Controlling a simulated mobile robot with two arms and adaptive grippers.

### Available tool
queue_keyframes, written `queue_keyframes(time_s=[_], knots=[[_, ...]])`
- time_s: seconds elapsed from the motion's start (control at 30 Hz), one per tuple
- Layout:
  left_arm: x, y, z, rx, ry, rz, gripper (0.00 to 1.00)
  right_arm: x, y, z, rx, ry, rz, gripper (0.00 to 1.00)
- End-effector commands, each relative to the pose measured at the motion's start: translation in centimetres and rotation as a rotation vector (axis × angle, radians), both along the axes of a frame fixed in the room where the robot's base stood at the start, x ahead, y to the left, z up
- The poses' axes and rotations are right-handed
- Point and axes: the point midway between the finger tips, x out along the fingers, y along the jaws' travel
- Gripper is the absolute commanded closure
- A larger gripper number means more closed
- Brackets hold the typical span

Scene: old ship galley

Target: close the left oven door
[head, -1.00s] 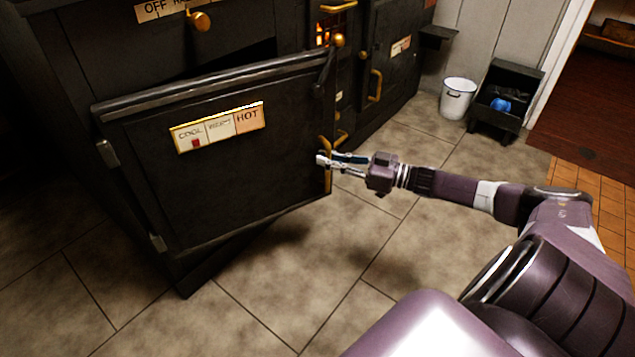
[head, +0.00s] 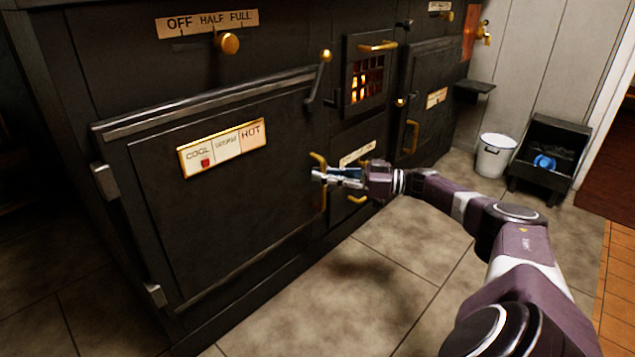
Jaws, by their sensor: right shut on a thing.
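The left oven door (head: 235,205) is a large black panel with a COOL–HOT label plate (head: 222,148) and hinges on its left side. It sits flush or nearly flush with the black stove front; I cannot tell whether a thin gap is left. A brass handle (head: 323,201) stands upright at its right edge. My right gripper (head: 322,175) is shut on this handle near its upper part, with the arm coming in from the right. A crank-like latch lever (head: 321,77) is above the door's upper right corner. My left gripper is out of view.
A glowing firebox grate (head: 366,80) and another closed oven door (head: 430,95) are to the right. A white bucket (head: 495,157) and a black coal bin (head: 547,155) stand by the wall. The tiled floor (head: 400,260) in front of the stove is clear.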

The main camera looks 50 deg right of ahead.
Motion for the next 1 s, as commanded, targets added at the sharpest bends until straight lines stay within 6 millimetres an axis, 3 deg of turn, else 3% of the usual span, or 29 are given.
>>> queue_keyframes(time_s=[0.03, 0.47, 0.5, 0.67, 1.0], knots=[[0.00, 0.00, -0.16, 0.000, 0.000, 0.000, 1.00, 0.14, -0.72, 0.01, -0.003, 0.001, -0.021, 1.00], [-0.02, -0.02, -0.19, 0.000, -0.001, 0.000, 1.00, 0.23, -0.90, 0.32, -0.001, -0.004, -0.027, 1.00], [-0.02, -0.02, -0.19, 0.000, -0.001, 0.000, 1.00, 0.23, -0.90, 0.34, 0.000, -0.005, -0.027, 0.88], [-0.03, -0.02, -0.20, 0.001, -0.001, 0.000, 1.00, 0.22, -0.75, 0.29, -0.001, -0.004, -0.023, 0.72], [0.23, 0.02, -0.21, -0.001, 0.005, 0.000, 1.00, 0.01, -0.54, 0.03, -0.001, -0.001, -0.015, 0.72]])
